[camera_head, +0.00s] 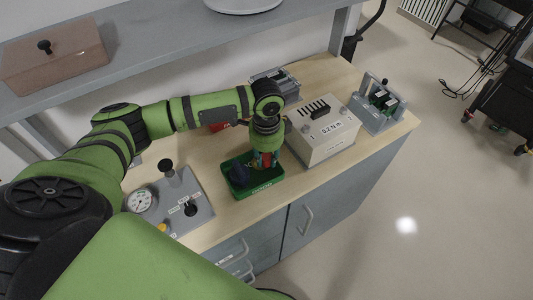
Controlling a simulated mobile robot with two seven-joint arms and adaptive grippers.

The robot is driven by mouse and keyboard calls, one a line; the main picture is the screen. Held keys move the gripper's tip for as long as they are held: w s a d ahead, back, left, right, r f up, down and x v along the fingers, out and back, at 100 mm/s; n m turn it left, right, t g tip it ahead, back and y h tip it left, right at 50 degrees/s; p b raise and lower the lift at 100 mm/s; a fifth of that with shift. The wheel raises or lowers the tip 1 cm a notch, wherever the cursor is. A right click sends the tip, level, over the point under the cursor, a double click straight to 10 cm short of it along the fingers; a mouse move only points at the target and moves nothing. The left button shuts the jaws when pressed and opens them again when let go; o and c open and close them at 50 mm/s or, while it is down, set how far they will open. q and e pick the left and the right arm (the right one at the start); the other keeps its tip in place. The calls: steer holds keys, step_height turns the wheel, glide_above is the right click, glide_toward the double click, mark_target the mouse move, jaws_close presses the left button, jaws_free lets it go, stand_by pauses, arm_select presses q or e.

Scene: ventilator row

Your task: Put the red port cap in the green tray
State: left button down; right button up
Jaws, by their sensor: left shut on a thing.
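The green tray (266,186) lies on the wooden worktop near its front edge, with printed lettering on its front wall. My left gripper (263,163) points down over the right part of the tray. It is shut on a small red thing, which appears to be the red port cap (268,159); the fingers hide most of it. I cannot tell whether it touches the tray floor. A dark blue rounded thing (240,174) sits in the left part of the tray. My right gripper is not in view.
A cream box with a black handle (322,128) stands close right of the tray. A grey panel with a gauge and knobs (172,203) lies to the left. Behind my arm is a red thing (217,127), partly hidden. A grey shelf (170,45) overhangs the back.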

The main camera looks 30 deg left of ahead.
mark_target(267, 156)
arm_select(q)
steer(key=shift+f, duration=0.15)
steer(key=c, duration=1)
jaws_free()
step_height(267, 156, up, 7)
steer(key=shift+r+b, duration=0.15)
steer(key=shift+b, duration=0.65)
steer(key=shift+r, duration=0.75)
steer(key=shift+f, duration=0.1)
